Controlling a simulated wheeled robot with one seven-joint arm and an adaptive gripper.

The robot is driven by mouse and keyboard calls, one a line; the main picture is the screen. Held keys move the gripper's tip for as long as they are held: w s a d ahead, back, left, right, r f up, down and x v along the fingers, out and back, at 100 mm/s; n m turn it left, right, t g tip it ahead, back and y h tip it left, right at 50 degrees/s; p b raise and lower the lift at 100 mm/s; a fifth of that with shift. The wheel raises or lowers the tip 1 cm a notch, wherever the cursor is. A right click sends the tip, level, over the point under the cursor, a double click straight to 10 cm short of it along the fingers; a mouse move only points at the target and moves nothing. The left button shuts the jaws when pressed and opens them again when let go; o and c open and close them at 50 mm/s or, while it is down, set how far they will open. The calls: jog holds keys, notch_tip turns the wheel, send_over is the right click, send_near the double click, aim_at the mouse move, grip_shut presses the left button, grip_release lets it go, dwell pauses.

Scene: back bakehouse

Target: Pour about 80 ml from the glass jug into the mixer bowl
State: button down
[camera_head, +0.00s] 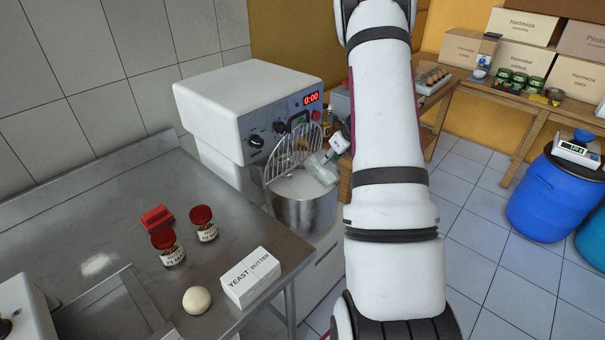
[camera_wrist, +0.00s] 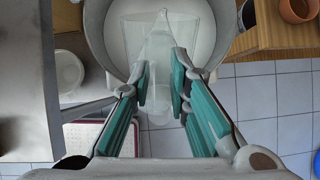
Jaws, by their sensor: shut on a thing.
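The steel mixer bowl (camera_head: 305,212) sits under the white mixer (camera_head: 235,110) and holds a white mass. The glass jug (camera_head: 321,168) is clear and held tilted at the bowl's right rim, its mouth over the bowl. In the wrist view the jug (camera_wrist: 137,38) extends over the bowl (camera_wrist: 96,28). A pale streak shows inside the jug; I cannot tell whether liquid is leaving it. My gripper (camera_wrist: 160,88) is shut on the jug, with a teal finger on each side. In the head view my gripper (camera_head: 338,146) is partly hidden by my arm.
The mixer's wire guard (camera_head: 292,150) stands close left of the jug. The steel counter (camera_head: 90,215) holds red-lidded jars (camera_head: 204,223), a dough ball (camera_head: 197,300) and a yeast butter box (camera_head: 250,277). Blue barrels (camera_head: 555,195) stand far right. Tiled floor between is clear.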

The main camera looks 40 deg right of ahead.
aim_at(321, 155)
jog(key=shift+w+g, duration=0.35)
jog(key=shift+g, duration=0.05)
jog(key=shift+w+b, duration=0.35)
jog(key=shift+b, duration=0.3)
jog(key=shift+w+f+g+b, duration=0.1)
jog(key=shift+w+g+b, duration=0.3)
jog(key=shift+g+b, duration=0.4)
jog(key=shift+w+g+b, duration=0.3)
jog(key=shift+w+b, duration=0.15)
jog(key=shift+b, duration=0.05)
jog(key=shift+w+b, duration=0.25)
jog(key=shift+b, duration=0.05)
jog(key=shift+w+f+g+b, duration=0.2)
jog(key=shift+w+g+b, duration=0.25)
jog(key=shift+b, duration=0.1)
jog(key=shift+w, duration=0.1)
